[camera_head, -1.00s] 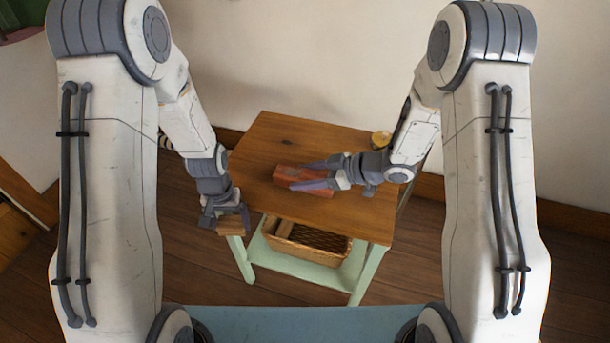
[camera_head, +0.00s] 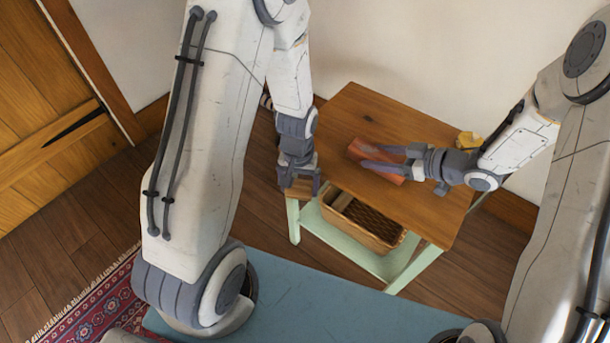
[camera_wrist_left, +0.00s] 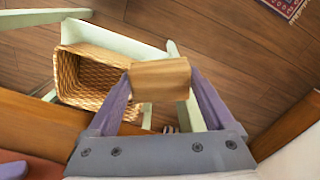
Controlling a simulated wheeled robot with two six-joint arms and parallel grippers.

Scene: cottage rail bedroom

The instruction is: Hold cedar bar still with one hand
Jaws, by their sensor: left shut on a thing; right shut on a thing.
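The cedar bar (camera_head: 357,150), a reddish block, lies flat on the wooden tabletop (camera_head: 352,108). My right gripper (camera_head: 380,161) is shut on it from the right, and its fingers hide part of the bar. My left gripper (camera_head: 300,188) is shut on a small light-brown wooden block (camera_wrist_left: 160,78) just beyond the table's left front corner. The left wrist view shows this block between the two purple fingertips, above the floor.
A wicker basket (camera_head: 366,224) sits on the pale green lower shelf (camera_head: 350,254). A small yellow thing (camera_head: 468,140) stands at the table's right back edge. A patterned rug (camera_head: 85,300) lies at the lower left, and a wooden door (camera_head: 40,110) is on the left.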

